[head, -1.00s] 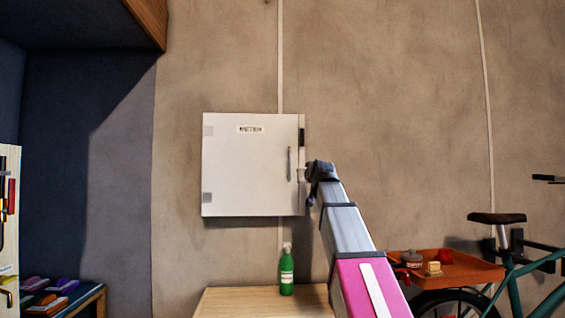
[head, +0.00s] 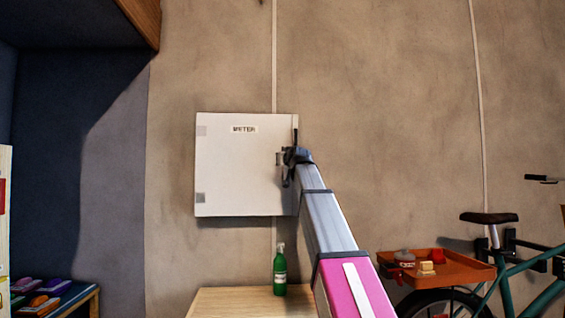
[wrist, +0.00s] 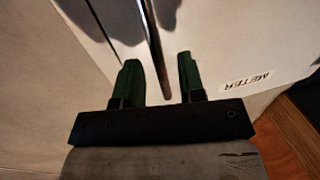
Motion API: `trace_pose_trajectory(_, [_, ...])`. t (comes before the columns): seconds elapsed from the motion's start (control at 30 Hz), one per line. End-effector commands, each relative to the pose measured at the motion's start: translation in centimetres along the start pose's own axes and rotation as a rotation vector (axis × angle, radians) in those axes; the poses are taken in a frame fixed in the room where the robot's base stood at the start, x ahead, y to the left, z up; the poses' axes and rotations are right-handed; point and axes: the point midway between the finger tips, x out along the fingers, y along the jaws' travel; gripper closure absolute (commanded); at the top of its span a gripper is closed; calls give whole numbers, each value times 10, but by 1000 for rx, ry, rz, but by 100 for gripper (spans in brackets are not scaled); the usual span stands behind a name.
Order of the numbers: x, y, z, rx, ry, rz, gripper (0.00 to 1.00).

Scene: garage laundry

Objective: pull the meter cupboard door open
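The white meter cupboard door (head: 235,170), labelled METER, is shut on the wall in the head view. Its face and label also fill much of the wrist view (wrist: 215,50). In the wrist view, the upright dark handle bar (wrist: 154,40) runs between the two green fingers of my gripper (wrist: 157,62). The fingers are apart, with a gap to the bar on each side. How deep the bar sits between them is hard to tell.
A green bottle (head: 280,272) stands on a wooden table (head: 235,303) below the cupboard. A bicycle (head: 495,270) and an orange tray (head: 455,268) with small items are at the right. Bare wall surrounds the cupboard.

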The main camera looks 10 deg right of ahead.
Motion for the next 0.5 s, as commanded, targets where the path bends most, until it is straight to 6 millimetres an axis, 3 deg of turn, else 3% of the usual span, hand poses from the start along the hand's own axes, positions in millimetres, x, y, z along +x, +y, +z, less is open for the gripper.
trace_pose_trajectory(0.13, [18, 0, -1, 0, 1, 0, 63])
trace_pose_trajectory(0.43, [21, 0, 0, -1, 1, 0, 63])
trace_pose_trajectory(0.47, [21, 0, 0, -1, 1, 0, 67])
trace_pose_trajectory(0.5, [21, 0, 0, -1, 1, 0, 80])
